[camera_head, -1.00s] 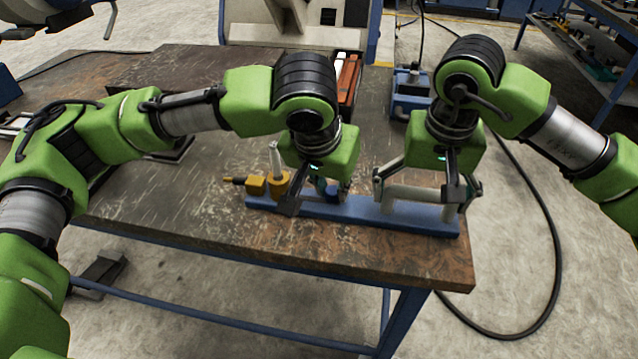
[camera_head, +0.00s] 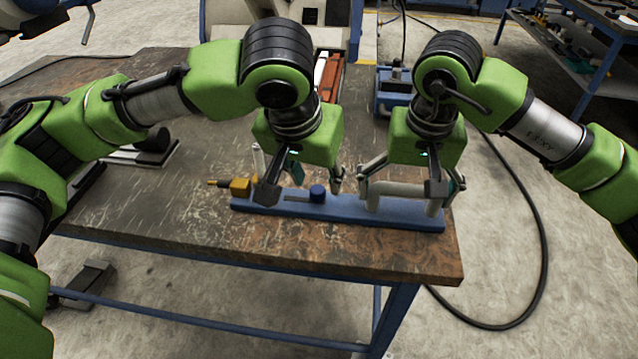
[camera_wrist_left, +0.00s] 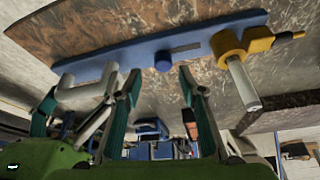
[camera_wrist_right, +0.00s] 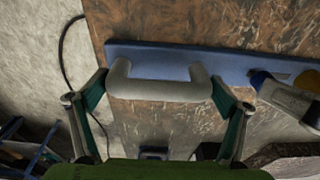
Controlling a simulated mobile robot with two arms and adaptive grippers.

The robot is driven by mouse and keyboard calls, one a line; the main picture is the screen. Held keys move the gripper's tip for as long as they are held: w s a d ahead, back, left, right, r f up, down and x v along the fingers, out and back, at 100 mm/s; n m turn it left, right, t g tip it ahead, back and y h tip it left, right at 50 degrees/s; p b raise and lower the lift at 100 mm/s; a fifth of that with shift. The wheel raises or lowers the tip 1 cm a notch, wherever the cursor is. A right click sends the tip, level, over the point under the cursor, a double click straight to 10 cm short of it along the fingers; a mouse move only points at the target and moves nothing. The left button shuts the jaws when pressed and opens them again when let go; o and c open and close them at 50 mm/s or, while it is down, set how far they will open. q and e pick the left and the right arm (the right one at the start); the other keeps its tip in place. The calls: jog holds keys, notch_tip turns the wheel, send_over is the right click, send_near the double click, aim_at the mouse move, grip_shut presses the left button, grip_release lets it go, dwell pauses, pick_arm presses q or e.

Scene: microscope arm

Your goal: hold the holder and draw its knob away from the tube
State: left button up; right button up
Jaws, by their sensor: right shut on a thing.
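The holder is a blue bar (camera_head: 345,207) lying on the table's near right part. A blue round knob (camera_head: 317,193) stands by its slot; it also shows in the left wrist view (camera_wrist_left: 163,62). A yellow clamp (camera_head: 240,186) at the left end rings an upright grey tube (camera_head: 258,160), clearer in the left wrist view (camera_wrist_left: 243,85). The knob stands apart from the clamp. My left gripper (camera_head: 302,186) is open above the bar, fingers apart, not touching the knob. My right gripper (camera_head: 400,186) is shut on the grey handle (camera_wrist_right: 160,90) at the bar's right end.
The worn brown table (camera_head: 200,110) has free room left of and behind the bar. Its near right edge is close. A blue device (camera_head: 393,95) and a red-brown part (camera_head: 331,75) stand further back. A black cable (camera_head: 545,230) loops on the floor at right.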

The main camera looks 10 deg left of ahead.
jog(key=shift+r, duration=0.1)
pick_arm(q)
jog(key=v, duration=0.7)
jog(key=shift+r, duration=0.4)
jog(key=shift+s, duration=0.15)
pick_arm(e)
jog(key=o, duration=1.7)
